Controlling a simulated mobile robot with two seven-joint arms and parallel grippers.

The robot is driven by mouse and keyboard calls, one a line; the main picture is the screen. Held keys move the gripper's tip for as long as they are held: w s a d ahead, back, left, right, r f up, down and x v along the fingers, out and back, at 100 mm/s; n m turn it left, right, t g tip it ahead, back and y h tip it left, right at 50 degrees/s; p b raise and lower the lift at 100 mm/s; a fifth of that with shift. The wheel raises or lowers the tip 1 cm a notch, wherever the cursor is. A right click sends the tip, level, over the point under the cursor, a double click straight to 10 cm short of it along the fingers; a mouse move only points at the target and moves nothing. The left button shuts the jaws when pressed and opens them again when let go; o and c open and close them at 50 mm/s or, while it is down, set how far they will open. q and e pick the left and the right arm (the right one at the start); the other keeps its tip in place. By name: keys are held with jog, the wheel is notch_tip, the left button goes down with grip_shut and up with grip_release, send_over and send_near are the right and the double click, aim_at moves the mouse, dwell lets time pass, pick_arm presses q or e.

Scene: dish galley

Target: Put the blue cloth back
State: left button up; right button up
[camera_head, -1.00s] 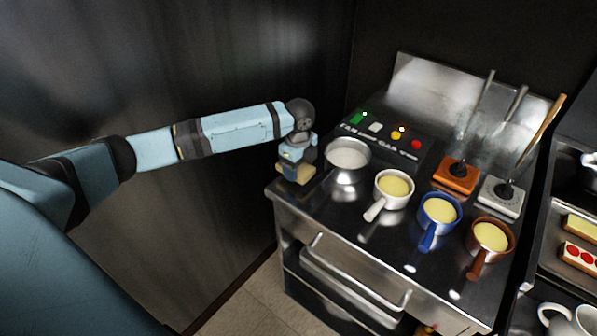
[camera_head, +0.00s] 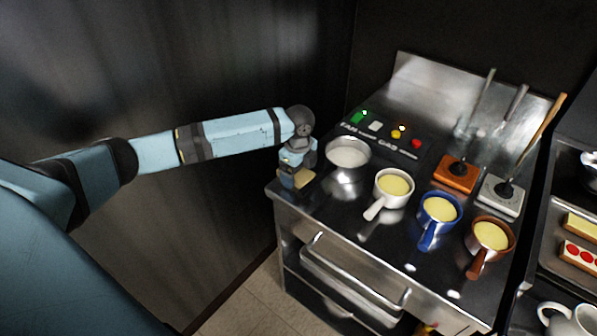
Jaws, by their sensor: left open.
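No blue cloth can be made out in this view. My right gripper is not in view.
On the stove top (camera_head: 335,207) stand a steel pot (camera_head: 348,153) and white (camera_head: 393,203), blue (camera_head: 437,225) and brown (camera_head: 489,252) pans. Orange (camera_head: 455,175) and grey (camera_head: 501,197) blocks hold upright tools. A dark wall is left; a front handle (camera_head: 352,284) sticks out.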

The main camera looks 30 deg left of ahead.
aim_at(299, 173)
pick_arm(q)
notch_tip(299, 173, up, 12)
jog(key=shift+b, duration=0.3)
jog(key=shift+f, duration=0.15)
dwell(0.4)
